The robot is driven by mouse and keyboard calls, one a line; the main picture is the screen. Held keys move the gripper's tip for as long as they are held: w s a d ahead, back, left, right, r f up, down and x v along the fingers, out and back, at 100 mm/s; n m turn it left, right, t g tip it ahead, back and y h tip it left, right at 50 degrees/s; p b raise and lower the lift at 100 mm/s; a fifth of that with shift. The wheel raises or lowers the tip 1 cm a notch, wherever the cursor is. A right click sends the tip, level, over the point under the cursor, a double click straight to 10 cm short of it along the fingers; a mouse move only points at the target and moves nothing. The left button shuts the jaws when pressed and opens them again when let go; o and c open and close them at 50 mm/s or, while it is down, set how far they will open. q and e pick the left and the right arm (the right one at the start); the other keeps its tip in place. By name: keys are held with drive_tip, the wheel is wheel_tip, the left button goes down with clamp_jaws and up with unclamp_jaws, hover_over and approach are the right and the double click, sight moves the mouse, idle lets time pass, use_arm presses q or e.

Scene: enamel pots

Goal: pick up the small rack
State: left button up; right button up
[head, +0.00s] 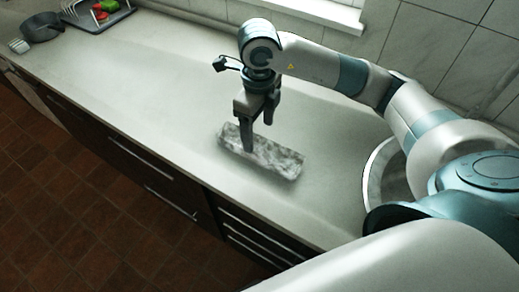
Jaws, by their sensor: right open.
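A low, oblong, mottled grey piece, which I take to be the small rack (279,160), lies on the light countertop in the middle of the head view. My right gripper (257,137) points down over it with its two fingers apart. The nearer finger overlaps the left half of the piece in the picture, hiding a little of it. I cannot tell whether that finger touches it. The gripper holds nothing. My left gripper is not in view.
A round basin or dish (374,175) is partly hidden behind my right arm. A dark pan (42,27) and a tray (98,22) with red and green items stand at the far left. The counter (130,85) between is clear. A tiled wall runs behind.

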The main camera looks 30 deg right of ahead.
sight(260, 154)
drive_tip(key=shift+f, duration=0.95)
drive_tip(key=shift+f+p, duration=0.8)
wheel_tip(260, 154, down, 2)
drive_tip(key=shift+d+f+p, duration=0.1)
drive_tip(key=shift+p, duration=0.4)
drive_tip(key=shift+f, duration=0.75)
drive_tip(key=shift+c, duration=0.4)
